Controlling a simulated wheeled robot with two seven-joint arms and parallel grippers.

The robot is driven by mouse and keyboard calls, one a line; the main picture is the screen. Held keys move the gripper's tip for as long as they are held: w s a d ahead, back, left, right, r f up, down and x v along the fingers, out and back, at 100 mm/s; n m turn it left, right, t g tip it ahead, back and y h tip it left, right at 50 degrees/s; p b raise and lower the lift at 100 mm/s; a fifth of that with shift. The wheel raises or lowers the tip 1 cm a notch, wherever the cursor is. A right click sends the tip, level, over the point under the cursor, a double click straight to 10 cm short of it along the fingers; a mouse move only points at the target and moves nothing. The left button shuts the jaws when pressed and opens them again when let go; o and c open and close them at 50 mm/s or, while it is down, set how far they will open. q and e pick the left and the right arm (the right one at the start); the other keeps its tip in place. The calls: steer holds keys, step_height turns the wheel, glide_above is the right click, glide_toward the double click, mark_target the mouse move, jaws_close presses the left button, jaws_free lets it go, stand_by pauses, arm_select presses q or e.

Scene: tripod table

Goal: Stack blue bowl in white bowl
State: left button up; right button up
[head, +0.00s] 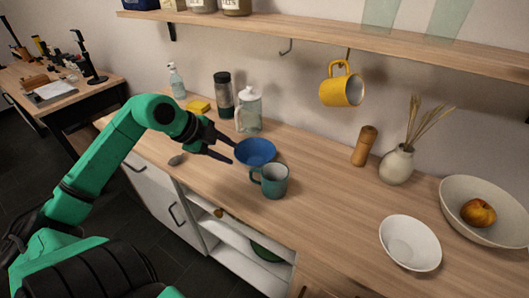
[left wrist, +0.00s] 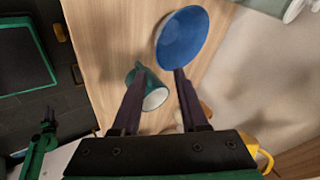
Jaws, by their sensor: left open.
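The blue bowl (head: 256,150) stands upright on the wooden counter, just behind a teal mug (head: 272,181). It also shows in the left wrist view (left wrist: 182,38). My left gripper (head: 232,152) is open and empty at the bowl's left side. In the left wrist view one fingertip of the left gripper (left wrist: 157,86) overlaps the bowl's rim; I cannot tell whether it touches. The white bowl (head: 410,243) stands empty on the counter at the right, well away from the gripper.
A larger off-white bowl (head: 458,222) with a fruit stands right of the white bowl. A vase (head: 396,165), a wooden grinder (head: 365,147), a glass jar (head: 249,112) and a dark tumbler (head: 223,95) line the back. A yellow mug (head: 341,90) hangs above.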

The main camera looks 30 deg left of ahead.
mark_target(250, 165)
arm_select(q)
steer(key=x, duration=0.5)
steer(key=shift+s+f, duration=0.1)
steer(key=shift+f, duration=0.2)
steer(key=x, duration=0.5)
steer(key=shift+w, duration=0.25)
steer(key=shift+w+d+f, duration=0.15)
steer(key=shift+w+f, duration=0.15)
steer(key=shift+f, duration=0.15)
steer(key=shift+s, duration=0.15)
jaws_close()
arm_select(e)
steer(key=s, duration=0.2)
steer(key=shift+s+a+r, duration=0.15)
steer(key=shift+s+r, duration=0.15)
steer(key=shift+s, duration=0.1)
